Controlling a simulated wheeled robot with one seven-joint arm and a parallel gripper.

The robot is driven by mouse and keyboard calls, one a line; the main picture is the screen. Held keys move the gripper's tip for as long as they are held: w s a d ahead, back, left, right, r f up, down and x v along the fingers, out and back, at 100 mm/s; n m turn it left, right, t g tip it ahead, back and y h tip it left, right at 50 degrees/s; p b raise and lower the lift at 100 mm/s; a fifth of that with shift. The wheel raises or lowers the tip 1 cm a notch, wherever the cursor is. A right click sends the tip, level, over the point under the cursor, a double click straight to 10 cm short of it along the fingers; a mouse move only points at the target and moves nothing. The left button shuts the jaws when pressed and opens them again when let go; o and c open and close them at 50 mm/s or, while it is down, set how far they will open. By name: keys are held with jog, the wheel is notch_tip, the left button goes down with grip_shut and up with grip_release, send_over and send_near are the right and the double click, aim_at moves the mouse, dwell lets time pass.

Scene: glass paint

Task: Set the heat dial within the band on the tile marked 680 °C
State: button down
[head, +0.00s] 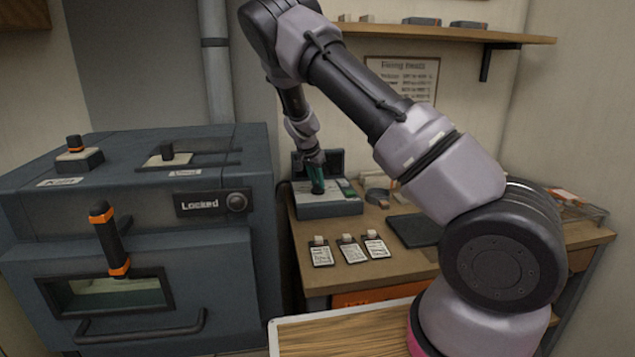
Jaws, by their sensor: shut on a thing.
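My gripper (316,165) points down over a grey box (330,210) at the back left of the wooden bench. It is shut on a dark green upright piece (317,182) at the top of this box. I cannot tell whether this piece is the heat dial. No scale or band can be read. Three small tags or tiles lie on the bench in front: left (321,257), middle (352,254) and right (376,248). Their print is too small to read, so I cannot tell which is marked 680 °C.
A dark pad (415,231) lies on the bench. A firing-heats poster (418,76) hangs behind.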

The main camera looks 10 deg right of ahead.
jog(key=shift+m+g+h, duration=0.4)
jog(key=shift+m+g, duration=0.3)
jog(key=shift+m, duration=1.2)
jog(key=shift+a+f, duration=0.1)
jog(key=c, duration=0.8)
grip_release()
jog(key=shift+o, duration=0.2)
jog(key=shift+w, duration=0.1)
jog(key=v, duration=0.7)
jog(key=shift+r, duration=0.25)
